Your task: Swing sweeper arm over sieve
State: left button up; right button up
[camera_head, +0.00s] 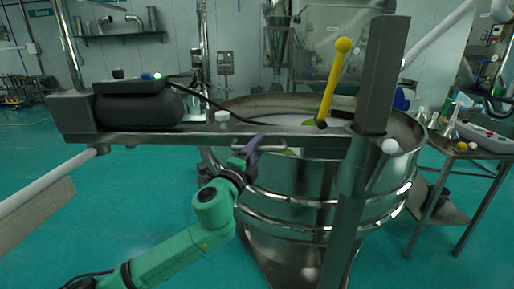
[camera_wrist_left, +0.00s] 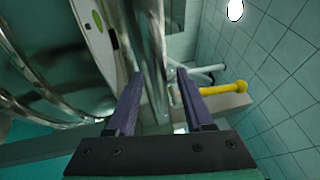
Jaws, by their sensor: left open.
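The sweeper arm is a long grey metal beam (camera_head: 290,141) crossing in front of the round steel sieve (camera_head: 290,193), with a dark motor (camera_head: 140,106) at its left end and a square upright post (camera_head: 382,75) at its right. A yellow lever with a ball knob (camera_head: 330,80) stands tilted near the post; it also shows in the left wrist view (camera_wrist_left: 225,88), beyond the right finger. My left gripper (camera_head: 256,143) is at the beam's lower edge, in front of the sieve. In the left wrist view its purple fingers (camera_wrist_left: 158,76) are apart, with a shiny metal bar between them; contact is unclear.
A side table (camera_head: 470,147) with flasks and a tray stands at the right. White rods (camera_head: 48,182) slant out at the lower left and upper right. Wall shelves (camera_head: 120,38) are at the back.

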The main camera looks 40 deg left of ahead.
pick_arm(q)
grip_shut()
dwell(1.4)
